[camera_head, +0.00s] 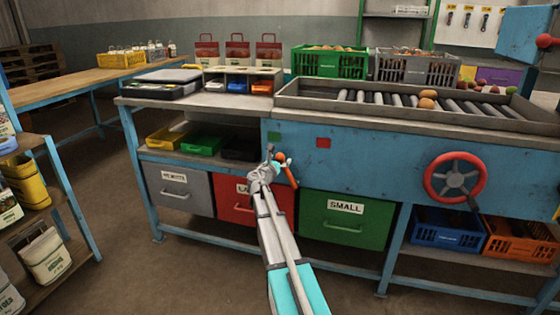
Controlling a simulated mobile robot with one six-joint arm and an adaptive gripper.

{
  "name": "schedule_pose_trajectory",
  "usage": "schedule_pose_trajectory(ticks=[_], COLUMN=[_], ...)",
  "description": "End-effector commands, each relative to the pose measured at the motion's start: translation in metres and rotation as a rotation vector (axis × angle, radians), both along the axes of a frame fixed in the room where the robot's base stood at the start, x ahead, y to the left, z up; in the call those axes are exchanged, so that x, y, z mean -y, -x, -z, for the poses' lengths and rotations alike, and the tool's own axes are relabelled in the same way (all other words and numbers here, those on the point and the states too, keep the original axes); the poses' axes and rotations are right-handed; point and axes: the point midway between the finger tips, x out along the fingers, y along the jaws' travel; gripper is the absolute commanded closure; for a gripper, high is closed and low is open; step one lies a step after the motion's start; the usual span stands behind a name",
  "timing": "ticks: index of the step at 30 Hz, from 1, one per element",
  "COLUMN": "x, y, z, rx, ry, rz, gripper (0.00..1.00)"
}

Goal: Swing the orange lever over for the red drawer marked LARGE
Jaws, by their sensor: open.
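The orange lever (289,175) is on the front of the blue panel, below the green and red square marks. Its visible part slants down to the right, with an orange rounded part at its upper end. My gripper (273,154) is open just left of the lever's upper end in the picture; I cannot tell whether it touches. The red drawer (228,207) is below and looks shut. My arm hides part of its label, leaving "LA" readable.
A green square (275,137) and a red square (323,142) mark the blue panel. A grey drawer (178,188) and the green SMALL drawer (346,219) flank the red one. A red handwheel (455,178) sticks out at right. Open floor lies in front.

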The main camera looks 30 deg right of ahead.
Motion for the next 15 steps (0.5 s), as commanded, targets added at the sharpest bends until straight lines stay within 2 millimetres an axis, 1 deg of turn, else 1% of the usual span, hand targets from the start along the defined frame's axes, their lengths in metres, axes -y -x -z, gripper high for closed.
schedule_pose_trajectory(ticks=[2, 6, 11, 12, 14, 15], x=[-0.0001, -0.0002, -0.0003, -0.0003, -0.0003, -0.0003], y=[0.0001, 0.0000, -0.0001, -0.0001, -0.0001, -0.0002], z=[0.0000, 0.0000, 0.0000, 0.0000, 0.0000, 0.0000], rx=[0.000, 0.000, 0.000, 0.000, 0.000, 0.000], ry=[0.000, 0.000, 0.000, 0.000, 0.000, 0.000], rz=[0.000, 0.000, 0.000, 0.000, 0.000, -0.001], gripper=[0.14, 0.40, 0.70, 0.78, 0.89, 0.96])
